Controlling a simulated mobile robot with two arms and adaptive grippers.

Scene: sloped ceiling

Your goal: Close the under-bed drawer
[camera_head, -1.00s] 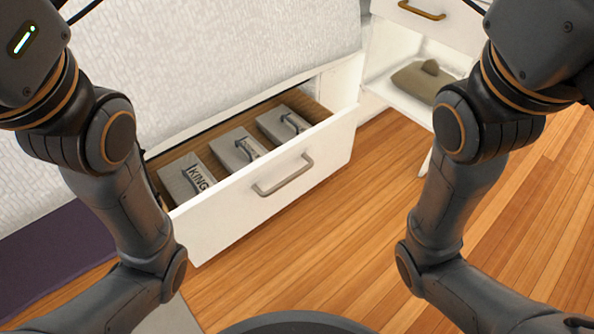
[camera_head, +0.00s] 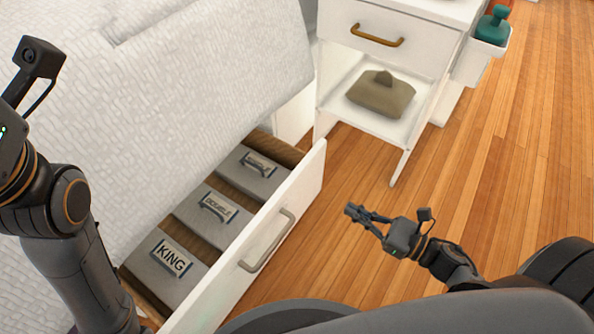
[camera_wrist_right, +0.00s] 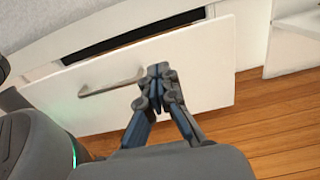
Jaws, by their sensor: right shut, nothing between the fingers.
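The under-bed drawer (camera_head: 303,187) stands pulled out from under the bed in the head view. Its white front has a grey bar handle (camera_head: 267,241). Inside lie grey storage boxes, one labelled KING (camera_head: 166,258). My right gripper (camera_head: 352,211) is shut and empty, over the floor to the right of the drawer front, apart from it. In the right wrist view its closed fingertips (camera_wrist_right: 158,72) overlap the drawer front (camera_wrist_right: 205,62), just right of the handle (camera_wrist_right: 112,82). My left arm comes in at the left, but its gripper is out of the picture.
A white nightstand (camera_head: 407,160) with a brass-handled drawer stands beyond the under-bed drawer, an olive folded item (camera_head: 381,94) on its shelf. A white bin (camera_head: 478,64) with a green object hangs beside it. The white-covered bed (camera_head: 200,80) is at left. Wood floor (camera_head: 500,190) is clear at right.

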